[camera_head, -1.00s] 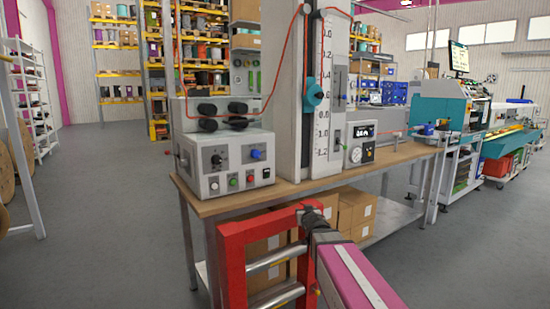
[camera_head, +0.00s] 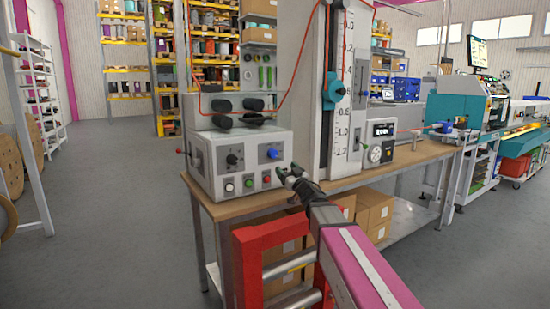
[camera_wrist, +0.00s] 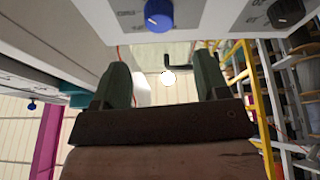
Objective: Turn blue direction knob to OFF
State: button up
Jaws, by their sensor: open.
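The blue direction knob (camera_head: 272,153) is on the upper right of the grey control box's front panel (camera_head: 213,178). In the wrist view the blue knob (camera_wrist: 158,15) shows at the top, with part of its lettering beside it. My gripper (camera_head: 288,170) is just in front of the panel's right side, a little below and right of the blue knob. In the wrist view my gripper (camera_wrist: 165,85) has its two dark fingers apart with nothing between them. The knob lies beyond the fingertips, and no contact shows. Its exact pointer setting is too small to read.
A black knob (camera_head: 232,159) sits left of the blue one, with white, green and red buttons below. A tall scaled column (camera_head: 345,90) stands right of the box on the wooden bench (camera_head: 410,157). A red frame (camera_head: 245,265) stands below.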

aim_at(275, 155)
jog(key=x, duration=0.9)
jog(key=shift+w+r, duration=0.1)
jog(key=shift+w, duration=0.1)
jog(key=c, duration=0.9)
